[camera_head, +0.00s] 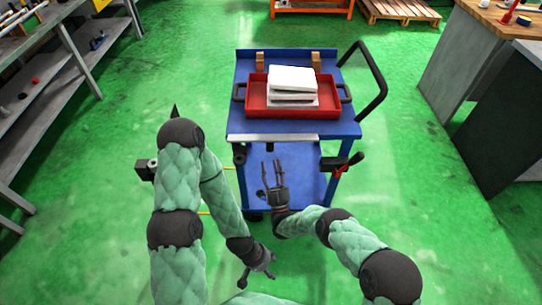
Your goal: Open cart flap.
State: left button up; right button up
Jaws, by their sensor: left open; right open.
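The blue cart (240,70) stands ahead of me, with a light metal strip (272,138) along the near edge of its top. I cannot tell clearly which part is the flap or how it sits. A lower blue shelf (303,160) shows beneath the top. A black-and-red part (342,165) sticks out at the cart's near right corner. My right gripper (269,177) is open and empty, just below the near edge, over the lower shelf in the picture. My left gripper (257,275) is open and empty, lower and nearer to me, apart from the cart.
A red tray (255,93) with stacked white pieces sits on the cart top, near two wooden blocks. A black push handle (377,80) is at the right. Shelving (40,90) stands left and a workbench (462,60) right. Green floor is free on both sides.

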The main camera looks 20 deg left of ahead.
jog(key=v, duration=0.6)
jog(key=shift+s+f, duration=0.25)
jog(key=shift+s, duration=0.1)
jog(key=shift+w+d, duration=0.1)
jog(key=w+d+f+m+g+h+p, duration=0.1)
jog(key=w+d+f+g+h+p, duration=0.1)
jog(key=w+d+f+g+h, duration=0.3)
jog(key=s+d+f+m+g+h+p, duration=0.2)
jog(key=d+f+g, duration=0.4)
jog(key=d, duration=0.2)
jog(key=s+d+r+m+g+p, duration=0.1)
jog(key=s+d+g, duration=0.2)
jog(key=s, duration=0.6)
jog(key=s+d+r+m+g+p, duration=0.1)
jog(key=s+d+g, duration=0.2)
jog(key=s, duration=0.6)
jog(key=s+d+r+m+g+p, duration=0.1)
jog(key=s+d+g, duration=0.3)
jog(key=s, duration=0.5)
jog(key=shift+m+g+h, duration=0.4)
jog(key=shift+g, duration=0.4)
